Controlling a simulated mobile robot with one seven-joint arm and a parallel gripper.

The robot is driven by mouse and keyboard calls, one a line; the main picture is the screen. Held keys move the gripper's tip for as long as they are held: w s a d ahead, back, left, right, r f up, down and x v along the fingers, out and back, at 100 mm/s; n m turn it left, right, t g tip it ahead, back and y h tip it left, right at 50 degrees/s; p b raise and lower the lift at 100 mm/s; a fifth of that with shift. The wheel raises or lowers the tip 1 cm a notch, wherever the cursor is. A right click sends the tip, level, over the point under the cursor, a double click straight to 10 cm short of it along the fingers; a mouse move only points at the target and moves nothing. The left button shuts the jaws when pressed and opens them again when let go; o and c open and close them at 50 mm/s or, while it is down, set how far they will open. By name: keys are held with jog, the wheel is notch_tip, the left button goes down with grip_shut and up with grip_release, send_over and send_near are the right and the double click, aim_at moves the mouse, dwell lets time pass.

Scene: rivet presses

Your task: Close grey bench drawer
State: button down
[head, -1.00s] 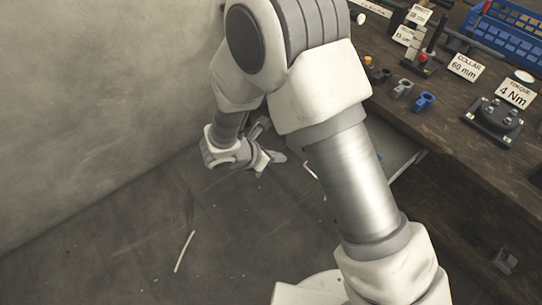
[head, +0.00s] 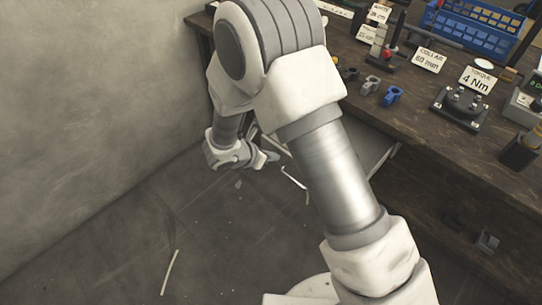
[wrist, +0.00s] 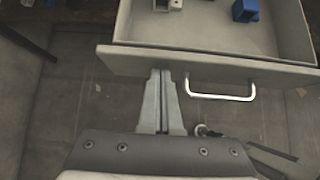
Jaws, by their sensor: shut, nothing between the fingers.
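The grey bench drawer (wrist: 205,68) stands open in the wrist view, with its front panel and pale bar handle (wrist: 222,96) facing my gripper. A strip of the drawer (head: 372,150) also shows in the head view, sticking out from under the bench, mostly hidden by my arm. Its handle (head: 291,180) shows left of my arm. My gripper (wrist: 161,72) is shut and empty, its fingertips at the lower edge of the front panel, left of the handle. I cannot tell whether they touch. In the head view my gripper (head: 272,157) is low beside the wall, left of the handle.
A grey part (wrist: 168,5) and a blue part (wrist: 245,10) lie in the drawer. The wooden bench (head: 420,115) carries signs, clamps, a torque fixture (head: 462,104) and a blue bin (head: 470,30). A wall (head: 90,90) stands at left. Floor (head: 130,240) is mostly clear, with a pale strip (head: 170,272).

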jog(key=w+d, duration=0.5)
jog(key=w, duration=0.1)
jog(key=w+d, duration=0.5)
jog(key=w, duration=0.2)
jog(key=w+d+p, duration=0.1)
jog(key=w+d, duration=0.4)
jog(key=w, duration=0.2)
jog(key=shift+w+d, duration=0.1)
jog(key=shift+d, duration=0.3)
jog(key=shift+w+d+r, duration=0.1)
jog(key=shift+w+d, duration=0.1)
